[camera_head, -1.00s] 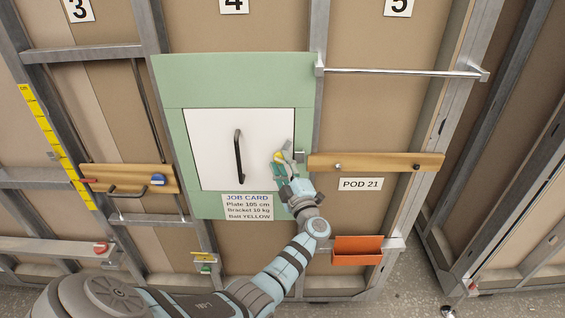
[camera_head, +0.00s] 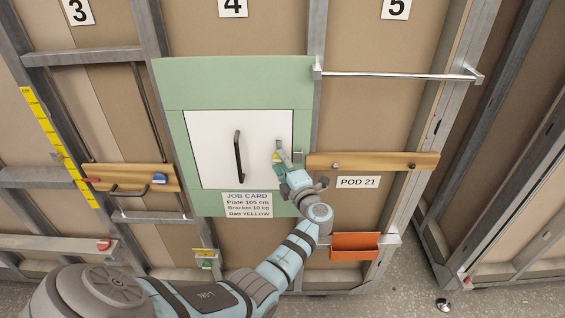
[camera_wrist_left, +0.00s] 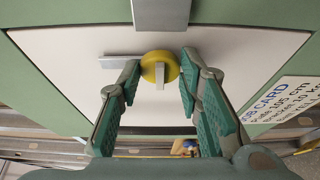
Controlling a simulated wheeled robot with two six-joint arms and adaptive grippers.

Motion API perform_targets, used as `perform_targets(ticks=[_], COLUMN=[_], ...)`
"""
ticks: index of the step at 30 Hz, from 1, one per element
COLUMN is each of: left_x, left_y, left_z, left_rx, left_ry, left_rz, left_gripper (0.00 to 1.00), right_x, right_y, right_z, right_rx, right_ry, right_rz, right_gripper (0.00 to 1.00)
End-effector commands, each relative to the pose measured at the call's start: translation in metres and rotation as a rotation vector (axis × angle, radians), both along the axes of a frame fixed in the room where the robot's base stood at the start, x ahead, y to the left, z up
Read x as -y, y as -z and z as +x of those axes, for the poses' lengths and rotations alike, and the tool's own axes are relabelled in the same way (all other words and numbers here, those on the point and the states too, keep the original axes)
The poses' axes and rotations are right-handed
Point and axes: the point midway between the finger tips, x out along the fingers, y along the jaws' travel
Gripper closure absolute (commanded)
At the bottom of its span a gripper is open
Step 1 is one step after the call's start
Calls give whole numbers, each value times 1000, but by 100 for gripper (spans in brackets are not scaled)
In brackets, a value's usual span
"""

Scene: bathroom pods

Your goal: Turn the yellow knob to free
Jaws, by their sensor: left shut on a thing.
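The yellow knob (camera_wrist_left: 160,58) sits on the white door panel (camera_wrist_left: 60,45), close to its edge. In the left wrist view my left gripper (camera_wrist_left: 161,66) has its two green-padded fingers on opposite sides of the knob, shut on it. A pale tab (camera_wrist_left: 160,77) stands on the knob's face. A flat grey bar (camera_wrist_left: 120,56) runs from beside the knob to the left in that view. In the head view my left gripper (camera_head: 279,153) is at the right part of the white panel and mostly hides the knob. My right gripper is not in view.
A black handle (camera_head: 238,157) is on the same panel. The job card (camera_head: 247,205) is below it. A wooden rail (camera_head: 375,161) and a metal bar (camera_head: 395,74) are to the right. An orange tray (camera_head: 355,246) hangs lower right.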

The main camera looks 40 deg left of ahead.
Motion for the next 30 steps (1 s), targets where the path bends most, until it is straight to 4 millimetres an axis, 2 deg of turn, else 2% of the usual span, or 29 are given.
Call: perform_targets(ticks=[8,9,10,20,30], left_x=[0,0,0,3,57], left_y=[0,0,0,0,1], left_z=[0,0,0,-1,-33], left_rx=[2,2,2,1,0], left_ry=[0,0,0,1,1], left_rz=[-1,-1,-1,0,-4], left_gripper=[96,63,59,59,59], right_x=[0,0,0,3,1], right_y=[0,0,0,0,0], right_z=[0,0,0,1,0], right_rx=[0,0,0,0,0], right_ry=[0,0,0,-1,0], right_rz=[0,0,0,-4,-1], right_gripper=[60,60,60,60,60])
